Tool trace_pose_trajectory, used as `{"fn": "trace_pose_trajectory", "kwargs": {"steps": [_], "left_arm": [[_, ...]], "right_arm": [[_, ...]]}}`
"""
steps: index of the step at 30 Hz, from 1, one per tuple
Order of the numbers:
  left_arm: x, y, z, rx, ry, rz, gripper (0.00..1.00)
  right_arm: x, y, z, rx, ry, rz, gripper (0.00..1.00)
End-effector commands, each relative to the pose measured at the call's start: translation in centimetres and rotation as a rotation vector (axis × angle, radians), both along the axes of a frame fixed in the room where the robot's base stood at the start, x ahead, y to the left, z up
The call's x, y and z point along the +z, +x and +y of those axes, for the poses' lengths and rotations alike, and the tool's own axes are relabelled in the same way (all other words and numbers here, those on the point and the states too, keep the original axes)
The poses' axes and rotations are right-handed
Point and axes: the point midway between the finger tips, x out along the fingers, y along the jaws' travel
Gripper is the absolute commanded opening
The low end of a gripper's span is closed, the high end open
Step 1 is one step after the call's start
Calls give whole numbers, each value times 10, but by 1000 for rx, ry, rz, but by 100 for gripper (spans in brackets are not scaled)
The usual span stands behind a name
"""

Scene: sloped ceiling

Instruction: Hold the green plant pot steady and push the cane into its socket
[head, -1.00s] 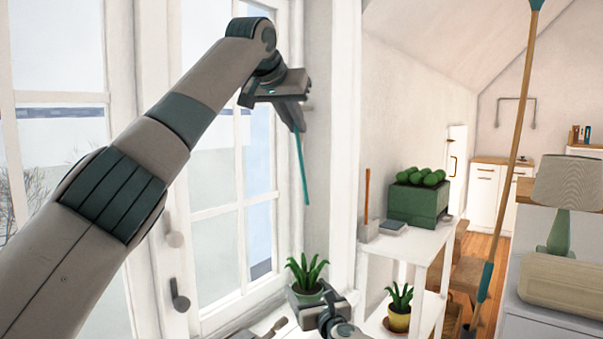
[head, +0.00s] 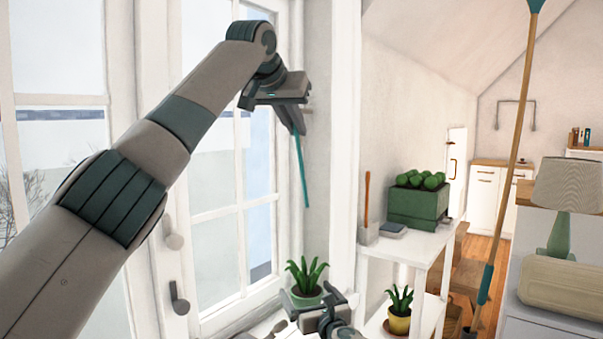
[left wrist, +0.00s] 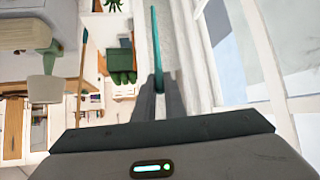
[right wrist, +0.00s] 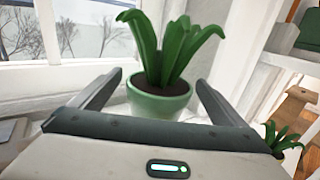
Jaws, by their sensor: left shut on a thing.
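The green plant pot (head: 304,299) with a leafy plant stands on the windowsill in the head view. It also shows in the right wrist view (right wrist: 160,106), upright, with dark soil. My left gripper (head: 298,131) is shut on the teal cane (head: 302,172), which hangs down slightly tilted. The cane's lower end is above the pot, clear of the plant. In the left wrist view the cane (left wrist: 155,38) extends out from the closed fingers. My right gripper (right wrist: 160,84) is open, its fingers spread either side of the pot with gaps visible. The socket cannot be made out.
The window frame (head: 238,208) is close to my left arm. A white shelf (head: 425,243) at right holds a green planter (head: 418,205) and a yellow pot (head: 399,322). A tall wooden pole (head: 512,150) stands farther right.

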Motion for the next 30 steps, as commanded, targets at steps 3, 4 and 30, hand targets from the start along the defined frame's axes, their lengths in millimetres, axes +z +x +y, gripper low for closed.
{"fn": "trace_pose_trajectory", "kwargs": {"steps": [3,4,30], "left_arm": [[0,0,0,0,0,0,0],[0,0,0,0,0,0,0],[0,0,0,0,0,0,0]], "right_arm": [[0,0,0,0,0,-1,95],[1,0,0,0,0,-1,95],[-1,-62,-24,1,1,0,95]]}}
